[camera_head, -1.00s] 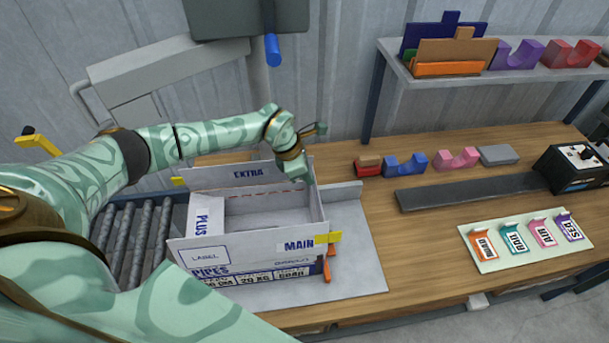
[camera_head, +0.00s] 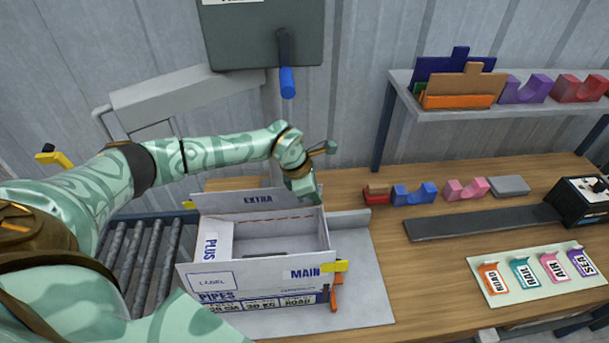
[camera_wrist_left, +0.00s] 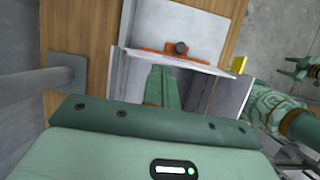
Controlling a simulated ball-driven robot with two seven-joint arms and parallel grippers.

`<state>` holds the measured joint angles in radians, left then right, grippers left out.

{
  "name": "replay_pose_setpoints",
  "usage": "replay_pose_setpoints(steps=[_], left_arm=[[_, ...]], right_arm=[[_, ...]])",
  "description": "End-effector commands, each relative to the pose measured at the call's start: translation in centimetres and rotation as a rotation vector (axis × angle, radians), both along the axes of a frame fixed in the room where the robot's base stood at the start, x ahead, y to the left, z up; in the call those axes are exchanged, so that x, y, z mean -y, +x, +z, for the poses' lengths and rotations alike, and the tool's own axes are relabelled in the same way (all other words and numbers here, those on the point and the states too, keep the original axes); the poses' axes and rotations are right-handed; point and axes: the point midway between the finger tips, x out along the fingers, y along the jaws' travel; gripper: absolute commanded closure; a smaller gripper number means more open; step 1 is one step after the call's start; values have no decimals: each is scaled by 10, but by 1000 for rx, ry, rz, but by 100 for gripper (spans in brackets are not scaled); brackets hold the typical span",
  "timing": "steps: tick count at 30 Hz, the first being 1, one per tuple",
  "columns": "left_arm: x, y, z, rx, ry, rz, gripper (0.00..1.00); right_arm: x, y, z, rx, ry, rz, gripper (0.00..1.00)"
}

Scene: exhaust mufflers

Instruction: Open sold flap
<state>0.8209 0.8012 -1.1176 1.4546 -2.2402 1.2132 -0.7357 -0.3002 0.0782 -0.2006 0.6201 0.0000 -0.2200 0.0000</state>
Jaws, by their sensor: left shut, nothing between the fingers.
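The open-topped carton (camera_head: 262,279) stands on a grey plate in the head view. Its EXTRA flap (camera_head: 228,202) stands up at the back, the PLUS flap (camera_head: 210,250) shows at the left, and the MAIN flap (camera_head: 255,274) faces the front. No flap lettered SOLD can be read. My left gripper (camera_head: 304,197) is shut and empty at the carton's back right corner. In the left wrist view its fingers (camera_wrist_left: 160,84) point at the carton's side, near a pale flap edge (camera_wrist_left: 195,63); I cannot tell whether they touch. My right gripper (camera_wrist_left: 300,70) appears small at the right edge.
An orange clamp (camera_head: 335,294) with a yellow piece (camera_head: 335,266) sits at the carton's right. Rollers (camera_head: 147,257) lie to its left. Cradles (camera_head: 413,194), a dark strip (camera_head: 480,222) and a card of labels (camera_head: 535,271) lie on the bench at right.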

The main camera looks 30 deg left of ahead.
Motion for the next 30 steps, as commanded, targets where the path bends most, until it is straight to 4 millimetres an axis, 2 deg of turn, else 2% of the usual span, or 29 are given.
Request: replay_pose_setpoints(steps=[9,15,21,30], left_arm=[[-27,-18,78,7,2,2,100],[-38,-27,116,4,1,-1,100],[-43,-32,132,4,-1,-1,100],[-43,-32,133,2,-1,-1,100]], right_arm=[[0,0,-9,-1,0,0,45],[0,0,-13,-1,0,0,45],[0,0,-14,-1,0,0,45],[1,1,-14,1,-2,0,45]])
